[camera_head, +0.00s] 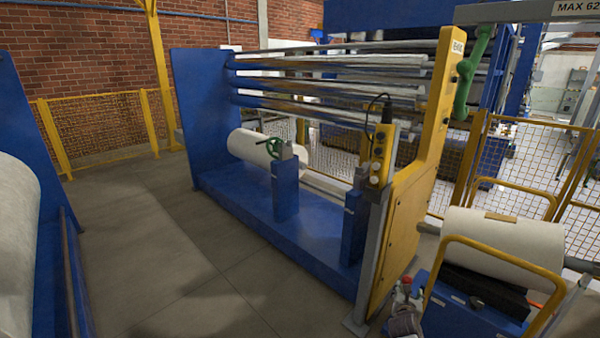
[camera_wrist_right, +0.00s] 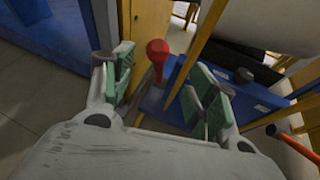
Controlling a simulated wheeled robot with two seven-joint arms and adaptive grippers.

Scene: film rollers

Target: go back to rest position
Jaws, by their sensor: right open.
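My right gripper (camera_wrist_right: 163,95) is open in the right wrist view, with green pads on both fingers and nothing held between them. A red ball knob (camera_wrist_right: 157,50) shows just beyond and between the fingertips; I cannot tell whether they touch it. In the head view, my right gripper (camera_head: 405,312) is a small grey shape at the bottom, beside the blue cart (camera_head: 460,312). My left gripper is not in view.
A white film roll (camera_head: 505,238) rests above the blue cart with its yellow handles. The blue roller machine (camera_head: 265,225) and its yellow end panel (camera_head: 412,215) stand left of it. Another large roll (camera_head: 15,240) is at the far left. The grey floor (camera_head: 135,240) between is clear.

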